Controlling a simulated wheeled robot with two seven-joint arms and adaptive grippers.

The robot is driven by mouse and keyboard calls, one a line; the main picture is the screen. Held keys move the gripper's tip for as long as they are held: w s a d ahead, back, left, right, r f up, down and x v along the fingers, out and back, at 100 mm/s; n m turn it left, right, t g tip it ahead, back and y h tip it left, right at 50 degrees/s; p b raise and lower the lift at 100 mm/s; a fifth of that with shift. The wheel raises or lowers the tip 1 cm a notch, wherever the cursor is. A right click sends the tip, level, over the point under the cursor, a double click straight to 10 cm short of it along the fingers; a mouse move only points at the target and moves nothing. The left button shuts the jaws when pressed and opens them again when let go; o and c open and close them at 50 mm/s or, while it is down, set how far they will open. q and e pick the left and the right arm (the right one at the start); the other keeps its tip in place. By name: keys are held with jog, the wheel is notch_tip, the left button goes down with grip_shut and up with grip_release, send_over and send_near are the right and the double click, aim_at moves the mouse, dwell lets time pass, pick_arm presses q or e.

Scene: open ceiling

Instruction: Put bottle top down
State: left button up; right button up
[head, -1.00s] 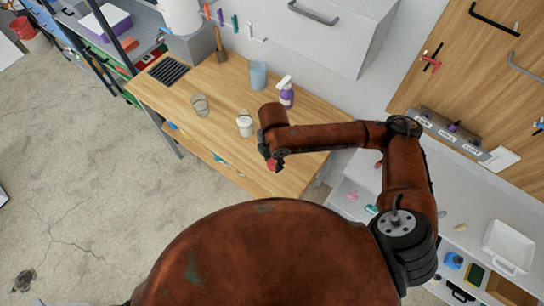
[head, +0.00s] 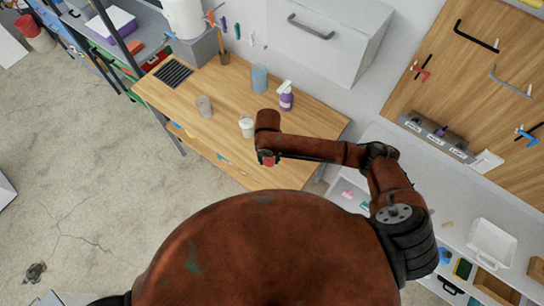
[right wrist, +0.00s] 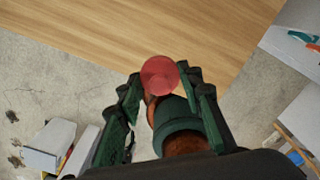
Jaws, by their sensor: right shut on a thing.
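My right gripper (right wrist: 160,85) is shut on a red round-ended thing (right wrist: 160,75), seen end-on between the green fingers. The rest of it is mostly hidden, so I cannot tell whether it is a whole bottle or only a top. In the head view a small red patch of the held thing (head: 267,160) shows below my right wrist, by the front edge of the wooden worktop (head: 225,85). A spray bottle (head: 286,98) with a purple body and white head stands upright on the worktop behind my right arm. My left gripper is not in view.
A white-topped container (head: 247,126) stands close left of my right wrist. A clear glass (head: 204,106) and a blue cup (head: 259,78) stand farther off on the worktop. The worktop between the glass and the dark vent (head: 173,72) is clear.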

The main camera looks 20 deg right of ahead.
jog(key=w+f, duration=0.1)
jog(key=w+d+f, duration=0.1)
jog(key=f, duration=0.1)
jog(key=w+f, duration=0.1)
jog(key=shift+w+d+f, duration=0.15)
jog(key=shift+d+f, duration=0.05)
jog(key=shift+d, duration=0.2)
jog(key=shift+w+d+f, duration=0.15)
jog(key=shift+w+f, duration=0.2)
jog(key=shift+f, duration=0.15)
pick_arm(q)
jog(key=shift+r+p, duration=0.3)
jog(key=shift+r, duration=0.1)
pick_arm(e)
jog(key=shift+w+d+f, duration=0.1)
jog(key=shift+f, duration=0.8)
jog(key=shift+w+d+f, duration=0.1)
jog(key=shift+f, duration=0.8)
jog(key=shift+f, duration=0.1)
jog(key=o, duration=1.1)
jog(key=shift+c, duration=0.2)
pick_arm(q)
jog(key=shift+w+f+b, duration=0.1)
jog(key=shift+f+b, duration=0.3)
jog(key=shift+b, duration=0.05)
pick_arm(e)
notch_tip(320, 180, up, 12)
